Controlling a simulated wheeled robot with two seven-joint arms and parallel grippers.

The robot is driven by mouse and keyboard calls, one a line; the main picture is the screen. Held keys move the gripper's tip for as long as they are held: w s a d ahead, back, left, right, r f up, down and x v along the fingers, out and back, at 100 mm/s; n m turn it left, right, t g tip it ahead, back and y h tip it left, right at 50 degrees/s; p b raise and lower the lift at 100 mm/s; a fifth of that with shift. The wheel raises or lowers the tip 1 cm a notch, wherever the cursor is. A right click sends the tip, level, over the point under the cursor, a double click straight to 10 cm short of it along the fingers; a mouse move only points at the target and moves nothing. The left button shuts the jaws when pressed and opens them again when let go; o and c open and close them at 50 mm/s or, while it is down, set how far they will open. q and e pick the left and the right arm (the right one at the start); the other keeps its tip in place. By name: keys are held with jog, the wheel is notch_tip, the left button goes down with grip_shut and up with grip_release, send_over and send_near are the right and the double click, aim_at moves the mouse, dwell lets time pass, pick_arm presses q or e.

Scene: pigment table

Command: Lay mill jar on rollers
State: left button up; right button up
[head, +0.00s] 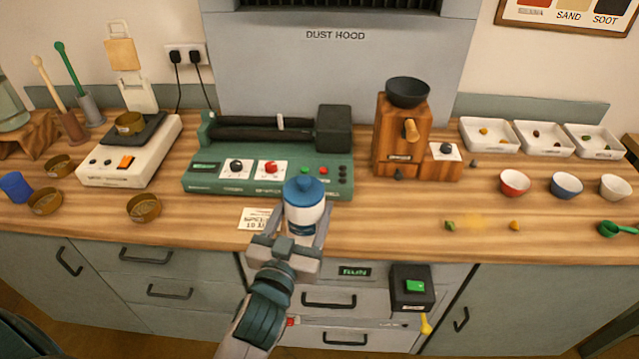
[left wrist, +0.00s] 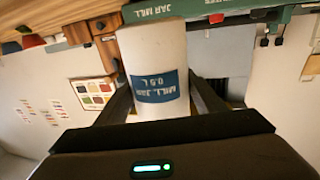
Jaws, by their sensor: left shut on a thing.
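The mill jar (head: 303,212) is white with a blue lid and a blue label. My left gripper (head: 290,236) is shut on it and holds it upright at the counter's front edge, in front of the jar mill. In the left wrist view the jar (left wrist: 150,55) sits between the two fingers (left wrist: 158,98), its label reading upside down. The green jar mill (head: 200,185) stands behind the jar, with dark rollers (head: 240,132) along its top and no jar on them. The mill's edge shows in the left wrist view (left wrist: 200,8). My right gripper is out of view.
A scale (head: 105,165) stands left of the mill, and a wooden grinder (head: 385,150) with a dark bowl stands right of it. A paper card (head: 254,219) lies before the mill. Brass dishes (head: 143,208) are at left, small bowls (head: 515,182) at right. The dust hood (head: 335,70) rises behind.

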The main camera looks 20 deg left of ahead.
aim_at(297, 225)
pick_arm(q)
jog(key=shift+m+h, duration=0.4)
jog(key=shift+h, duration=0.2)
jog(key=s, duration=0.7)
